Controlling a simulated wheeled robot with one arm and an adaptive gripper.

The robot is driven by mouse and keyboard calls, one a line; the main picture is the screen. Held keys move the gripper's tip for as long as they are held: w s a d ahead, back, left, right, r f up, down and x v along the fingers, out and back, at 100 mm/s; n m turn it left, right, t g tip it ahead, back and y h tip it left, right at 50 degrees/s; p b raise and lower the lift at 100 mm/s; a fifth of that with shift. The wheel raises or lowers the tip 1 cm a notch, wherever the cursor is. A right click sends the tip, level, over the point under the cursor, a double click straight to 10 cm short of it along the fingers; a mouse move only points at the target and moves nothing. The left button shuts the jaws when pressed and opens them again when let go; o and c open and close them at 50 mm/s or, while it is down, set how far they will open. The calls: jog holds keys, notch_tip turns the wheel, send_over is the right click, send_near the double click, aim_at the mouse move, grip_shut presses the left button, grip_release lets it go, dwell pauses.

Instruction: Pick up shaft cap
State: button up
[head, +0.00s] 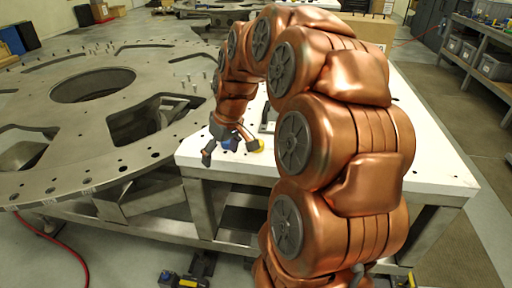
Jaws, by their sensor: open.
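My gripper (231,151) is open and points down over the near left corner of the white tabletop. A small blue item (229,144) shows between its fingers, and a small yellow item (257,146) shows by the right finger. I cannot tell which of these, if either, is the shaft cap, or whether a finger touches them. My copper arm hides much of the tabletop behind and to the right.
The white table (345,193) stands beside a large round metal turret plate (60,130) with cut-outs and upright pins. A cardboard box (368,31) is behind my arm. Shelves with grey bins (495,67) stand at right. A red hose (62,243) lies on the floor.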

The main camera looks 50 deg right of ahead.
jog(key=w+d+f+m+t+h, duration=0.1)
jog(key=w+d+f+t, duration=0.1)
jog(key=d, duration=1.6)
jog(key=shift+d+p+x, duration=0.2)
jog(key=shift+p+x, duration=0.25)
jog(key=shift+x, duration=0.85)
jog(key=shift+d+p+x, duration=0.25)
jog(key=shift+p+x, duration=0.2)
jog(key=shift+x, duration=0.85)
jog(key=shift+d+p+x, duration=0.2)
jog(key=shift+p+x, duration=0.25)
jog(key=shift+x, duration=0.8)
jog(key=c, duration=1)
